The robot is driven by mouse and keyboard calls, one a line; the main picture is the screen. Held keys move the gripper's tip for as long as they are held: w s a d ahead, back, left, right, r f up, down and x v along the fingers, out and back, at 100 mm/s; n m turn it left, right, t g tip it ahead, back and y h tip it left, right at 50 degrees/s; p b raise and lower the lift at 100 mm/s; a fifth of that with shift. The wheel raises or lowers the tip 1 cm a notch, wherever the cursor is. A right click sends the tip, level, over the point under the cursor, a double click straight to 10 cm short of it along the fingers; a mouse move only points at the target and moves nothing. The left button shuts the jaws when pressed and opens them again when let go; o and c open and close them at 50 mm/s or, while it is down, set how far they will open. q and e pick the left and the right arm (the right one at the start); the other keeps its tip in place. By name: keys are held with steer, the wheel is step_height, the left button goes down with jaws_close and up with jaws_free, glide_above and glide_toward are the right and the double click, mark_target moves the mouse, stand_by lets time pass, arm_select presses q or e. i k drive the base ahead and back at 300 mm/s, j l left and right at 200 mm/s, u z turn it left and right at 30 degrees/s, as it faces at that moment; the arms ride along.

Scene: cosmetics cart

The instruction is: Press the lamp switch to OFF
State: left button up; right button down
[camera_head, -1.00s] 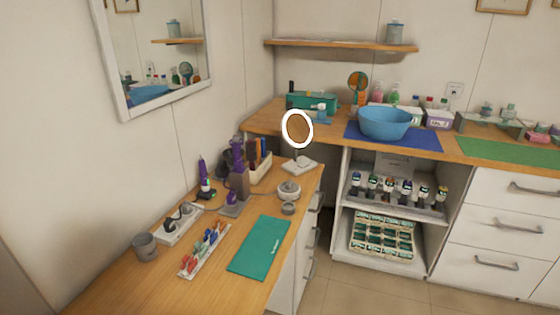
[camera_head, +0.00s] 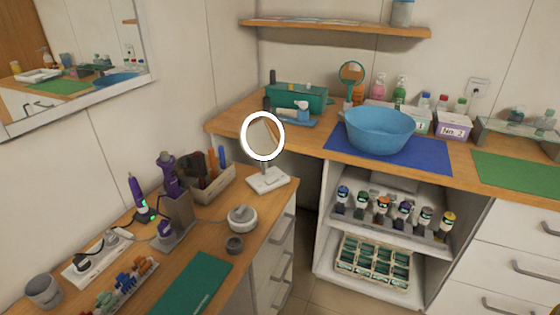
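A ring lamp (camera_head: 262,136) with a white glowing ring stands on the left counter near the corner. Its ring surrounds a mirror-like centre that shows brown and grey. Its stem rises from a white square base (camera_head: 268,180) close to the counter's right edge. A switch cannot be made out clearly on the base at this size. Neither of my grippers is in view.
A blue basin (camera_head: 378,128) sits on the back counter.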

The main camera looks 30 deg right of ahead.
mark_target(271, 180)
steer(key=i+l, duration=0.1)
steer(key=l, duration=0.3)
steer(key=i+l, duration=0.1)
steer(key=l, duration=0.35)
steer(key=i+l, duration=0.1)
steer(key=l, duration=0.3)
